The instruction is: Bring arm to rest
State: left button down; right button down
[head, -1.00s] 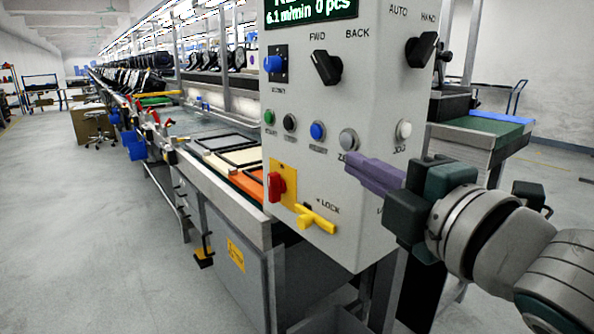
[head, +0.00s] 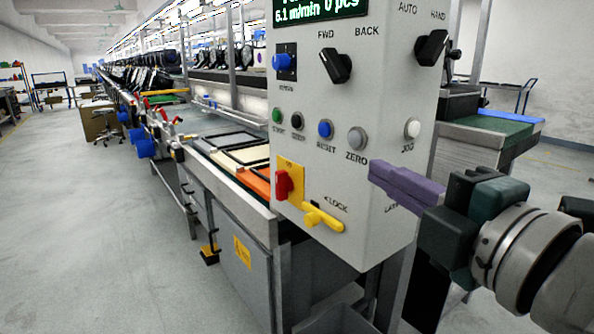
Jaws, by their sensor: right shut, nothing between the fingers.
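My right gripper (head: 384,174) comes in from the lower right with its purple fingers closed together and empty. Its tip is in front of the lower right part of a grey control box (head: 370,110), just below the grey ZERO button (head: 357,138). I cannot tell whether the tip touches the panel. The fingers and wrist cover part of the box's lower right corner and some of its lettering. My left gripper is not in view.
The box carries a red and yellow switch (head: 284,184), a yellow lock lever (head: 322,219), and black knobs (head: 335,65). A conveyor line (head: 235,203) runs back to the left. Open floor (head: 80,240) lies on the left.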

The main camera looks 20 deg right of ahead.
jog(key=s+r+m+g+h+p, duration=0.2)
jog(key=s+m+g+p, duration=1.4)
jog(key=s, duration=0.6)
notch_tip(320, 180, up, 36)
jog(key=m+t+p, duration=0.1)
jog(key=p, duration=3.7)
jog(key=shift+s+a+r+t, duration=0.15)
jog(key=shift+a+r+t, duration=0.15)
jog(key=shift+a, duration=0.1)
jog(key=shift+f, duration=0.1)
